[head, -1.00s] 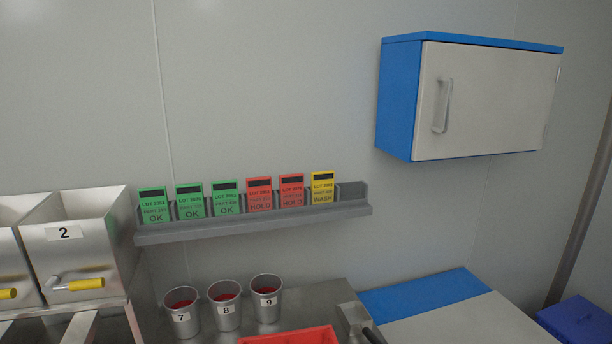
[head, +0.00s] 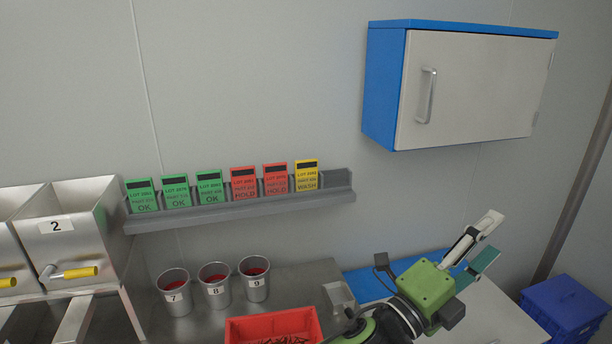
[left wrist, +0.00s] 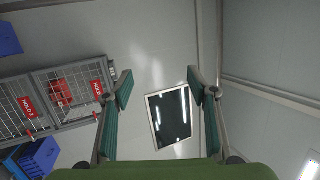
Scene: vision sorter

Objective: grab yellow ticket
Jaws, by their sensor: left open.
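The yellow ticket (head: 306,176), marked WASH, stands upright in the grey wall rack (head: 240,208), right of two red HOLD tickets (head: 259,182) and several green OK tickets (head: 175,191). The slot to its right is empty. My left gripper (head: 486,242) is open and empty at the lower right in the head view, below the wall cabinet and well right of the rack. In the left wrist view its open fingers (left wrist: 160,95) have nothing between them close by; no ticket shows there. My right gripper is not in view.
A blue and white wall cabinet (head: 465,90) hangs at upper right. Cups 7, 8 and 9 (head: 215,286) and a red bin (head: 275,328) stand below the rack. A steel hopper marked 2 (head: 68,228) is at left. The wall in front of the rack is clear.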

